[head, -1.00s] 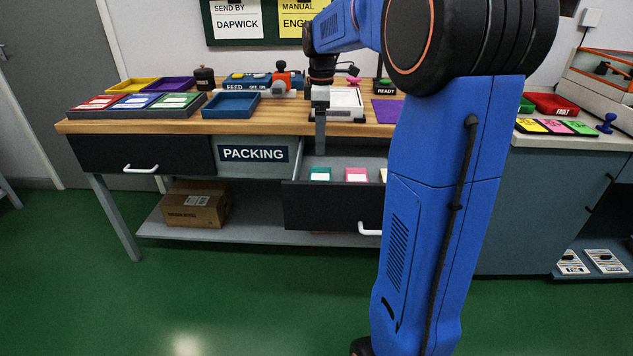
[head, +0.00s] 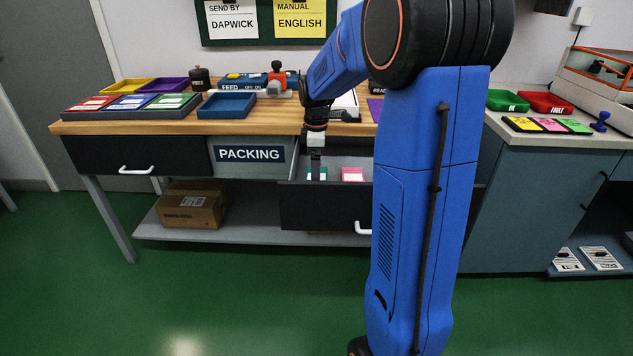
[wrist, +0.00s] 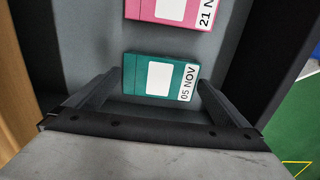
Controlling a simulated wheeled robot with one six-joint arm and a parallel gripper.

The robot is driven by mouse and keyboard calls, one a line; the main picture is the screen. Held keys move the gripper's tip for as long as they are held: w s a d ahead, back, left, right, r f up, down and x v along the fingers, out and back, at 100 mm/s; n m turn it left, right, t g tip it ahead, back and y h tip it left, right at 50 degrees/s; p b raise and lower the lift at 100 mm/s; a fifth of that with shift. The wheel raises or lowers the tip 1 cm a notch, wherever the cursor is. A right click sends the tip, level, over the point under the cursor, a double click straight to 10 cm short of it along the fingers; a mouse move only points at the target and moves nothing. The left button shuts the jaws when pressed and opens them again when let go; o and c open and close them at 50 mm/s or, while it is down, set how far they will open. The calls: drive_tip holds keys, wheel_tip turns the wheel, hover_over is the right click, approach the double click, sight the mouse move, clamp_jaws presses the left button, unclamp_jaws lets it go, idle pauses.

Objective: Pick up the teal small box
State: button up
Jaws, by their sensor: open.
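The teal small box (wrist: 160,76) lies flat in the open drawer (head: 322,205), its white label reading "05 NOV" in the wrist view. In the head view the teal box (head: 317,174) shows partly behind my gripper (head: 315,172). My gripper (wrist: 152,86) is open and points down into the drawer. In the wrist view its two fingers stand to the left and right of the teal box's near part, with nothing held between them. Whether the fingers reach down to the box's height is hard to tell.
A pink box (wrist: 178,12) labelled "21 N…" lies in the drawer just beyond the teal one; it also shows in the head view (head: 352,174). Drawer walls rise close on both sides. The wooden bench top (head: 150,124) with trays is above and behind.

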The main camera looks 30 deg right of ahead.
drive_tip(key=shift+f, duration=0.6)
drive_tip(key=c, duration=0.8)
drive_tip(key=shift+r, duration=0.15)
